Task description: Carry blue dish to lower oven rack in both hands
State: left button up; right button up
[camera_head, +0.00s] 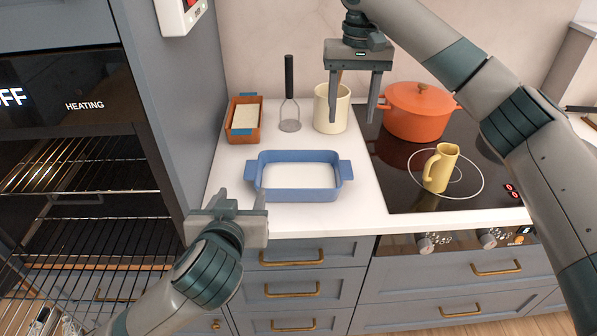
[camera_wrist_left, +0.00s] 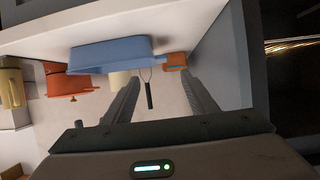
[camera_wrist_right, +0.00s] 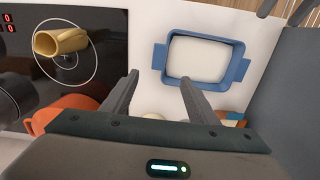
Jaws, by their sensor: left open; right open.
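The blue dish (camera_head: 297,192) is a rectangular dish with two end handles and a pale inside, upright on the white counter. It also shows in the left wrist view (camera_wrist_left: 112,55) and the right wrist view (camera_wrist_right: 240,68). My left gripper (camera_head: 240,194) is open and empty, just in front of the counter, near the dish's left handle and apart from it. My right gripper (camera_head: 355,108) is open and empty, pointing down above the counter, behind and right of the dish. The oven at the left is open to view, with an upper rack (camera_head: 80,160) and a lower rack (camera_head: 100,222) inside.
An orange-brown dish (camera_head: 235,135), a masher (camera_head: 289,90) and a cream crock (camera_head: 342,112) stand behind the blue dish. An orange pot (camera_head: 418,118) and a yellow jug (camera_head: 441,170) stand on the black hob (camera_head: 400,198). A grey cabinet side (camera_head: 165,70) separates oven and counter.

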aim_at(252, 171)
pick_arm(q)
jog(key=x, duration=1.7)
jog(key=shift+w, duration=0.1)
pick_arm(e)
jog(key=f, duration=1.7)
jog(key=shift+s+f, duration=0.15)
jog(key=shift+s, duration=0.05)
pick_arm(q)
grip_shut()
pick_arm(e)
grip_shut()
pick_arm(q)
jog(key=shift+r, duration=0.15)
